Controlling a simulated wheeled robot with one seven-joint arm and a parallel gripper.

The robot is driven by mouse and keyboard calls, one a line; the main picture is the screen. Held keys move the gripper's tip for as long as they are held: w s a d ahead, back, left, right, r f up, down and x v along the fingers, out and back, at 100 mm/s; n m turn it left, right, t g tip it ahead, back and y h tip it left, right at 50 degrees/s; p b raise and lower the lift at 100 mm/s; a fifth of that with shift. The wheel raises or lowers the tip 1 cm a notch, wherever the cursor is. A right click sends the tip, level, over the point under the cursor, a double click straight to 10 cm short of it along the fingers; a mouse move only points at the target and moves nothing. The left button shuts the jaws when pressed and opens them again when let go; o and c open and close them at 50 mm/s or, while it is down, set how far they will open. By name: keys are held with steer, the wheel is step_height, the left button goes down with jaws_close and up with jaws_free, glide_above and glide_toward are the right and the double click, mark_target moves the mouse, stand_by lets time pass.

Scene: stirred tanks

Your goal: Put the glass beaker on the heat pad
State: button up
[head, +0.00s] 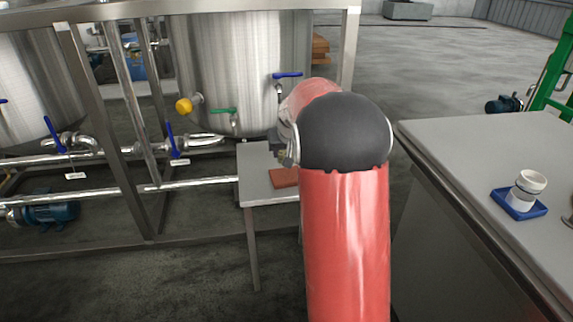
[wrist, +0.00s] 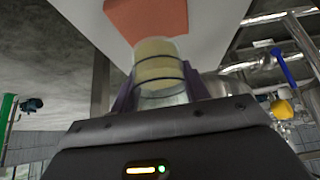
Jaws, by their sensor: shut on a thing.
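The glass beaker (wrist: 158,58) is clear, with dark rings around it and a pale yellow content. In the wrist view it stands between the two dark fingers of my gripper (wrist: 160,88), which is shut on it. The heat pad (head: 284,178) is a flat orange-brown square on a small side table; it also shows in the wrist view (wrist: 146,18), just beyond the beaker's far end. I cannot tell whether beaker and table touch. In the head view my arm hides the beaker and most of the gripper.
The small grey table (head: 256,188) stands before a steel tank (head: 240,60) with pipes and a green-handled valve (head: 222,110). At right, a grey bench (head: 480,150) holds a blue tray (head: 519,208) with a white cup (head: 526,188). Dark floor lies between.

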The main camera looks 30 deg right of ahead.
steer(key=shift+f, duration=2.15)
steer(key=shift+f+b, duration=0.1)
steer(key=shift+b, duration=0.2)
steer(key=o, duration=1.1)
steer(key=shift+f, duration=0.1)
